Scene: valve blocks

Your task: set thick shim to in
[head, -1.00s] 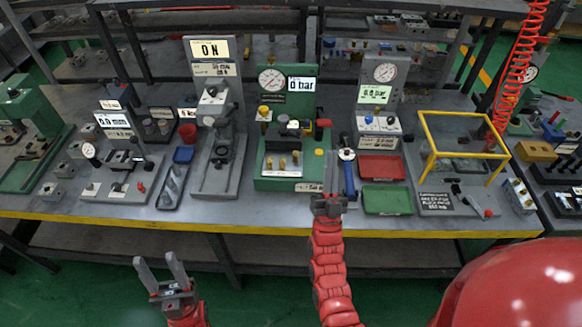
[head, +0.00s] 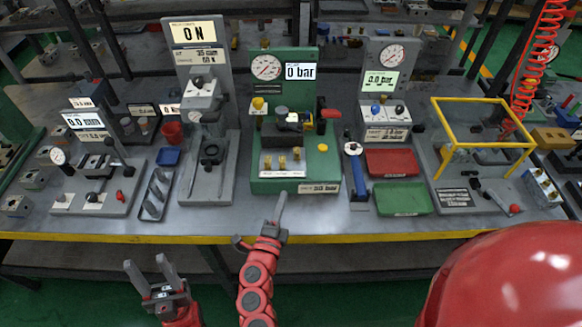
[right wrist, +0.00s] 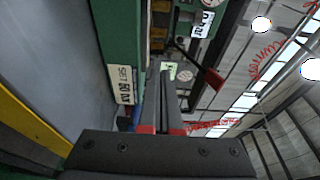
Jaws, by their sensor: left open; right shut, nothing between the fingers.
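I cannot make out with certainty which part is the thick shim. The green valve station (head: 296,187) stands upright in the middle of the bench, with a round gauge (head: 266,67), a "0 bar" display (head: 300,71) and several small brass parts (head: 282,161) on its front. My right gripper (head: 281,205) is shut and empty just in front of this station's base, near the bench's front edge. Its closed fingers also show in the right wrist view (right wrist: 163,105), beside the green station's label plate (right wrist: 124,85). My left gripper (head: 150,274) is open and empty, low in front of the bench.
A grey station with an "ON" display (head: 193,31) stands left of the green one. To the right are a blue-handled tool (head: 357,188), a red tray (head: 391,163), a green tray (head: 404,198) and a yellow frame (head: 484,146). The bench's yellow front edge (head: 200,238) is clear.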

